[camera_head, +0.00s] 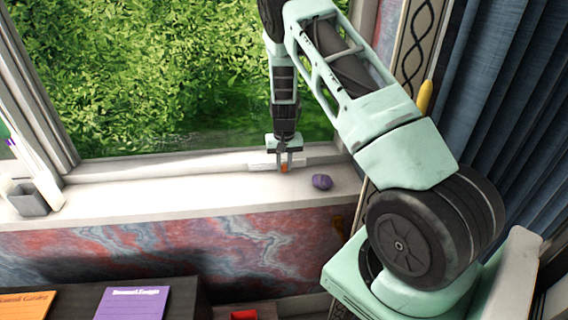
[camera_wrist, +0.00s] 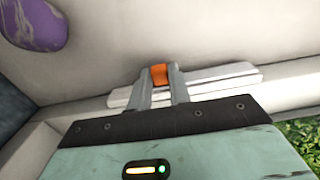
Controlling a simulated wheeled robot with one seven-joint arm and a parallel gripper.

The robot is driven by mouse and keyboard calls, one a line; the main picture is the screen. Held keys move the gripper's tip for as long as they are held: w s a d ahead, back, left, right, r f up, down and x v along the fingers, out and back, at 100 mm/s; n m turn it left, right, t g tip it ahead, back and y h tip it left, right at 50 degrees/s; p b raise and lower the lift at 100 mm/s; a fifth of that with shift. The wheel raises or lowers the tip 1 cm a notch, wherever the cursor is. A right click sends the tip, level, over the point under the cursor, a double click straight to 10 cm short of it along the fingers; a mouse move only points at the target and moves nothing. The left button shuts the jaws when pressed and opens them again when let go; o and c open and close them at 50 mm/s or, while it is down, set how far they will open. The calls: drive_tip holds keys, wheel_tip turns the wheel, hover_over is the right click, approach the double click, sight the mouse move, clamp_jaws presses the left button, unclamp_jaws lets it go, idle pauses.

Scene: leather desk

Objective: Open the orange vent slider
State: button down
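The orange vent slider (camera_wrist: 159,75) sits on a white slatted vent (camera_wrist: 225,85) at the window sill. In the head view the slider (camera_head: 285,168) is a small orange spot between the fingertips, on the vent (camera_head: 318,161). My gripper (camera_wrist: 160,78) has its two grey fingers on either side of the slider, close against it. In the head view my gripper (camera_head: 284,160) points down at the vent. The fingers appear closed on the slider, and parts of its sides are hidden by them.
A purple stone-like object (camera_head: 322,182) lies on the sill (camera_head: 200,200) just right of my gripper. A grey cup-like box (camera_head: 27,199) stands at the far left. A blue curtain (camera_head: 500,90) hangs at right. The sill between box and vent is clear.

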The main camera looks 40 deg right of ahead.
drive_tip(key=s+d+b, duration=0.1)
drive_tip(key=d, duration=0.1)
drive_tip(key=s+d+b, duration=0.1)
drive_tip(key=s+d, duration=0.1)
drive_tip(key=shift+d, duration=0.1)
drive_tip(key=shift+s+d, duration=0.2)
drive_tip(key=c, duration=1.3)
unclamp_jaws()
drive_tip(key=shift+r, duration=0.1)
wheel_tip(320, 180, up, 17)
drive_tip(key=b, duration=0.3)
drive_tip(key=shift+r, duration=0.15)
